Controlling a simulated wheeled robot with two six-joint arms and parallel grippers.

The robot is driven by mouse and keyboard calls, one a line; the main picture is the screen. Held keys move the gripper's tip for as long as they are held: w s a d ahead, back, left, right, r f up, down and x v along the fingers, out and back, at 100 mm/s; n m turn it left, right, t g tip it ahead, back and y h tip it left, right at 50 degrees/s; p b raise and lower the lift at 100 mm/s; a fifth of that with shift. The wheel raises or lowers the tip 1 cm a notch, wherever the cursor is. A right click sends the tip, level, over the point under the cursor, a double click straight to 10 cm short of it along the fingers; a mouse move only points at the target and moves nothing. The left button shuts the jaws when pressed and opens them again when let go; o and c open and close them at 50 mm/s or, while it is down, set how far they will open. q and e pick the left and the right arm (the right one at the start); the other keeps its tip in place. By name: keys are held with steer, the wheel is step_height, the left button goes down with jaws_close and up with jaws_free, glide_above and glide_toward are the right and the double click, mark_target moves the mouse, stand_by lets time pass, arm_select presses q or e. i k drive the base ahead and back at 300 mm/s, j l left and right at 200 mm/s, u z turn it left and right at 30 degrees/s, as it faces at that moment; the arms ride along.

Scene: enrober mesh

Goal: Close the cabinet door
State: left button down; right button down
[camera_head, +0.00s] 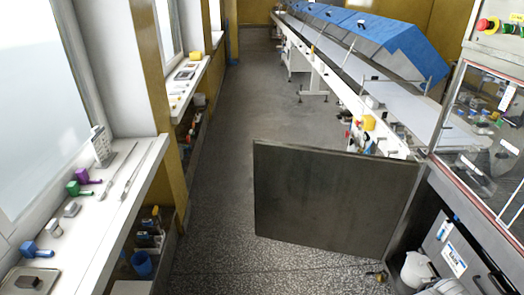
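The cabinet door (330,203) is a dark grey metal panel in the lower middle of the head view. It stands wide open, swung out to the left across the aisle floor. Its right edge meets the open cabinet (408,218) at the lower right, so the hinge side appears to be there. A white container (416,270) shows in or in front of the cabinet opening. Neither of my grippers is in view, and nothing is seen touching the door.
A window sill (85,222) with small tools runs along the left. A long conveyor line (345,85) with blue covers runs along the right. The speckled floor (215,215) left of the door is clear.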

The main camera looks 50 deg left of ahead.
mark_target(346, 202)
steer(key=i+j, duration=0.1)
steer(key=j, duration=0.35)
steer(key=i+j+u, duration=0.1)
steer(key=j, duration=0.3)
steer(key=i+j, duration=0.1)
steer(key=j, duration=0.35)
steer(key=i+j+u, duration=0.1)
steer(key=j, duration=0.3)
steer(key=i+j, duration=0.15)
steer(key=j, duration=0.25)
